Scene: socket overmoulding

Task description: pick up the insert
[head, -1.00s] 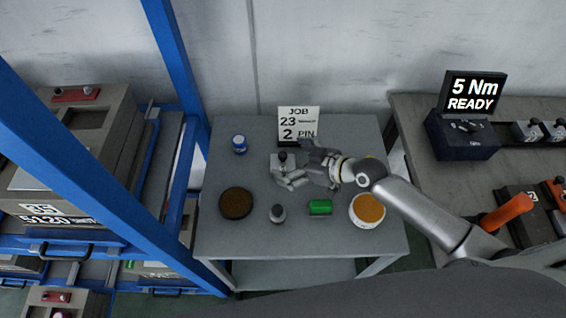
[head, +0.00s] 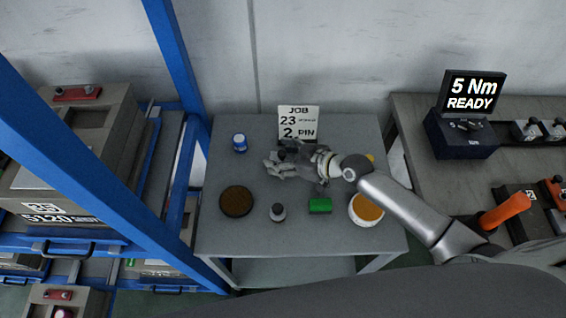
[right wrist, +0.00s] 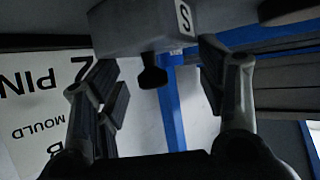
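The insert (right wrist: 140,30) shows in the right wrist view as a grey block with a black knob (right wrist: 152,76) and a small white label with an "S". In the head view my right gripper mostly hides it, in front of the job card. My right gripper (head: 277,165) is at the block. In the right wrist view the gripper's two fingers (right wrist: 162,88) are apart, one on each side of the knob, with clear gaps to it. Nothing is held between them. My left gripper is not in view.
On the table (head: 300,240) stand a job card (head: 299,122), a blue-lidded jar (head: 239,143), a brown round dish (head: 236,202), a small dark-topped bottle (head: 278,212), a green block (head: 320,205) and a white tub with orange contents (head: 366,209). A blue rack post (head: 178,65) rises at left.

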